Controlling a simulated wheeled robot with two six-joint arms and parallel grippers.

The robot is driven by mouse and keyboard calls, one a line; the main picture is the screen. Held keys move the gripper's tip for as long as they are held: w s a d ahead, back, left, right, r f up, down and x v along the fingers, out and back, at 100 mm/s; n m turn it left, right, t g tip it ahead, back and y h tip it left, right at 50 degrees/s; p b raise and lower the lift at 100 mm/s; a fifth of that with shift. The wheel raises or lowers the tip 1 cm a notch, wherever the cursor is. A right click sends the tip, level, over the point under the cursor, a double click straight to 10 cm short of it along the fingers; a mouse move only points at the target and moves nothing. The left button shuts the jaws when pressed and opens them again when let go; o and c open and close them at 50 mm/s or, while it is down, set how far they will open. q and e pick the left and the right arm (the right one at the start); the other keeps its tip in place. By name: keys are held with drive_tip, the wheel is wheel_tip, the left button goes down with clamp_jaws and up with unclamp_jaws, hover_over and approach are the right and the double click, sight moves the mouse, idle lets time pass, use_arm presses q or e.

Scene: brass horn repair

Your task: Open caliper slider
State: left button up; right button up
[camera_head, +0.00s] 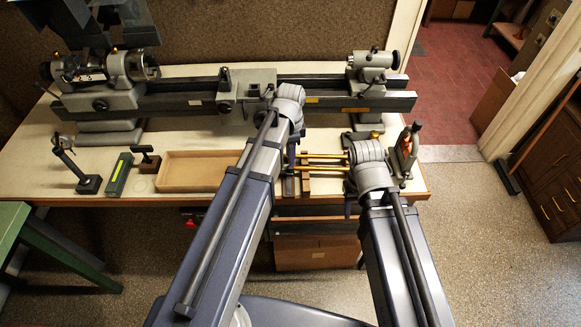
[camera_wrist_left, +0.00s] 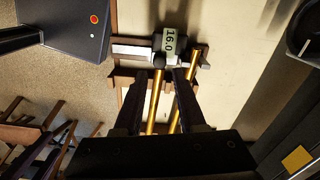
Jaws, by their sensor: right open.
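The caliper shows in the left wrist view as a pale grey bar (camera_wrist_left: 130,50) with a dark slider and a display (camera_wrist_left: 173,42) reading 16.0. It lies across a wooden rest (camera_wrist_left: 125,76). My left gripper (camera_wrist_left: 162,74) reaches toward the slider. Its two fingers stand apart, with brass tubes (camera_wrist_left: 155,105) visible between them. I cannot tell whether the fingertips touch the slider. In the head view my left gripper (camera_head: 291,160) points down over the rest, and the caliper is mostly hidden by the arm. My right gripper (camera_head: 350,203) is open at the table's front edge, its fingers largely hidden.
A shallow tray (camera_head: 195,171), a green block (camera_head: 118,174) and a dial stand (camera_head: 88,183) are to the left. A long lathe bed (camera_head: 190,100) runs behind. A small stand (camera_head: 406,150) is right of my right wrist. Brass tubes (camera_head: 325,156) lie between my arms.

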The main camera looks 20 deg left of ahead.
sight(285, 165)
use_arm(q)
wheel_tip(285, 165, down, 5)
drive_tip(key=b, duration=0.4)
drive_tip(key=shift+r, duration=0.1)
clamp_jaws()
idle(1.2)
